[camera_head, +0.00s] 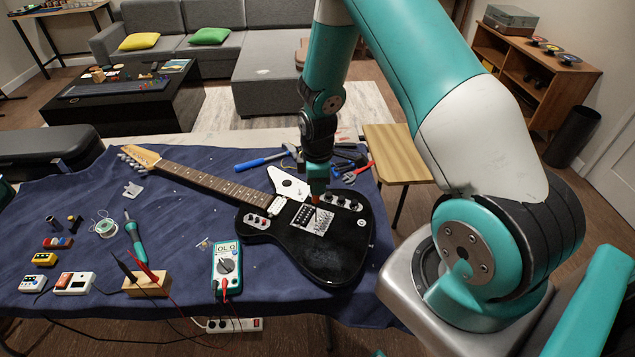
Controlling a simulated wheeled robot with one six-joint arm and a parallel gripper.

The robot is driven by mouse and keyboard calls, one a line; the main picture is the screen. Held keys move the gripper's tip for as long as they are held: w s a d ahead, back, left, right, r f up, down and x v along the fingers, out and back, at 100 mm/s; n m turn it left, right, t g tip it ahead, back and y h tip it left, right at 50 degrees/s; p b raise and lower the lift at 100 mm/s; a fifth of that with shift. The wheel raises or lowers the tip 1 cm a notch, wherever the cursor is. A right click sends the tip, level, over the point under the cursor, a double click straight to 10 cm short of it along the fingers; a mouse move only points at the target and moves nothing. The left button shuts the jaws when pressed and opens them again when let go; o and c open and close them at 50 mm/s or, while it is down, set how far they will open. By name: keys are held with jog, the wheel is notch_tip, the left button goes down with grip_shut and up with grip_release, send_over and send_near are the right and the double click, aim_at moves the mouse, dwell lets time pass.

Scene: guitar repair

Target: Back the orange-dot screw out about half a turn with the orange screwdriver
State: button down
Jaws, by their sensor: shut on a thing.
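My gripper (317,184) points straight down over the body of the black electric guitar (325,262). It is shut on the orange screwdriver (315,200), of which only a small orange part shows below the jaws. The screwdriver's lower end is over the metal bridge (318,221). I cannot tell whether the tip touches a screw. The orange-dot screw is too small to make out or is hidden by the tool. The guitar lies face up, its neck (205,185) running to the upper left.
The blue cloth (180,215) covers the workbench. A blue-handled hammer (260,160) and a red-handled wrench (357,172) lie behind the guitar. A wooden stool (397,150) is behind right.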

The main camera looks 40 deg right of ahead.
jog(key=shift+f+b, duration=0.35)
jog(key=shift+f, duration=0.05)
dwell(0.4)
jog(key=n, duration=0.5)
jog(key=shift+w+r, duration=0.1)
jog(key=n, duration=0.4)
jog(key=shift+w+n, duration=0.1)
jog(key=shift+n, duration=0.3)
jog(key=n, duration=0.5)
jog(key=shift+n, duration=0.3)
jog(key=n, duration=0.5)
jog(key=shift+w+a, duration=0.1)
